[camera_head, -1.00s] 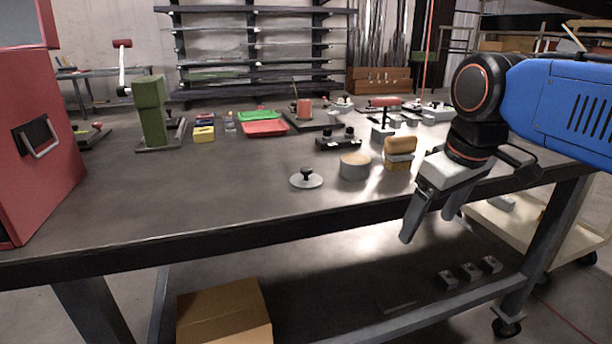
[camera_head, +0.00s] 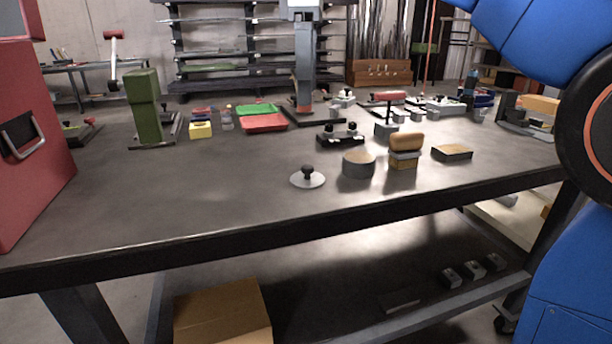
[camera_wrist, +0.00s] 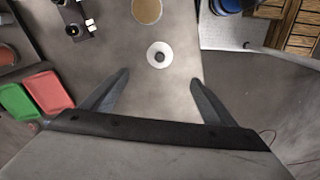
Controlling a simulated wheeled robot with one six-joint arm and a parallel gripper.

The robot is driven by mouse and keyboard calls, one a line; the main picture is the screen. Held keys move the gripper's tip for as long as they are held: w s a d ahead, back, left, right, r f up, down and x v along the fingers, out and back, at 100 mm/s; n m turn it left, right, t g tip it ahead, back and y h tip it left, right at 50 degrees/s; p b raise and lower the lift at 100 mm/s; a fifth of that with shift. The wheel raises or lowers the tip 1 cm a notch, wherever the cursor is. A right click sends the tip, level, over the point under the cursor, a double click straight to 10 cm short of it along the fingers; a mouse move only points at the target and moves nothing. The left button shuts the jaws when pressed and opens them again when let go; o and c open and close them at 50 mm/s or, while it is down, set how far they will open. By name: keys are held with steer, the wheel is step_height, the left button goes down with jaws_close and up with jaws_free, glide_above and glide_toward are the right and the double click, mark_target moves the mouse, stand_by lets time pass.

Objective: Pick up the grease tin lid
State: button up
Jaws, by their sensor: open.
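The grease tin lid (camera_head: 315,182) is a round, pale metal disc with a black knob. It lies flat, knob up, near the front edge of the workbench, left of the round grey tin (camera_head: 358,168). In the wrist view the lid (camera_wrist: 151,59) shows just ahead of the space between my fingertips, with the tin (camera_wrist: 147,9) beyond it at the top edge. In the head view my gripper (camera_head: 303,60) hangs at top centre, pointing down, seen edge-on.
A wooden-handled brush (camera_head: 406,142) and a flat block (camera_head: 452,151) sit right of the tin. A black fixture (camera_head: 340,138) stands behind it. Green and red trays (camera_head: 264,123) lie further back. A red cabinet (camera_head: 30,140) stands at left. The bench left of the lid is clear.

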mark_target(308, 167)
step_height(308, 167, down, 17)
steer(key=shift+d+f, duration=0.1)
stand_by(0.8)
steer(key=shift+w, duration=0.1)
steer(key=shift+c, duration=0.3)
steer(key=c, duration=1)
